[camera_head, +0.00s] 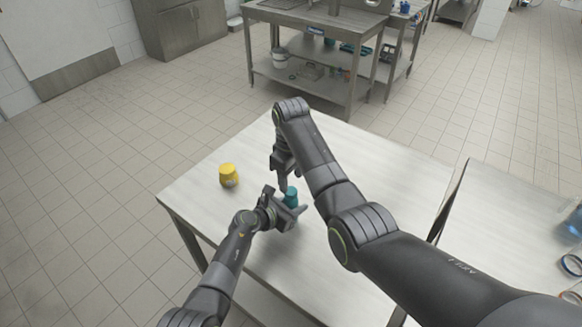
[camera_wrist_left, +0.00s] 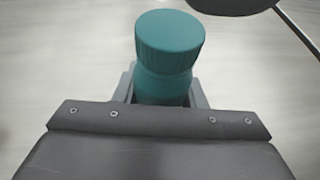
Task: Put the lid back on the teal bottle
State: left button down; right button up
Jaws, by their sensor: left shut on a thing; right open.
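The teal bottle (camera_head: 290,199) stands upright on the near table. In the left wrist view its body (camera_wrist_left: 163,88) is between my left gripper's fingers. A ribbed teal lid (camera_wrist_left: 170,42) with a flat top sits on the bottle; I cannot tell how tightly it is seated. My left gripper (camera_head: 289,210) is shut on the bottle from the side. My right gripper (camera_head: 282,186) is open and points down, just above and left of the bottle in the head view. Its fingertips look clear of the lid, though the exact gap is hard to judge.
A yellow bottle (camera_head: 229,176) stands on the same table (camera_head: 205,205), left of my grippers. A second table (camera_head: 500,225) is at the right with several ring-like things (camera_head: 571,264) on it. A steel workbench (camera_head: 315,20) stands behind. The table's back part is clear.

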aim_at(291, 191)
jog(key=shift+f, duration=2.15)
jog(key=c, duration=1)
jog(key=m, duration=0.7)
jog(key=shift+c, duration=0.2)
jog(key=m, duration=0.7)
jog(key=shift+m, duration=0.4)
jog(key=o, duration=1.2)
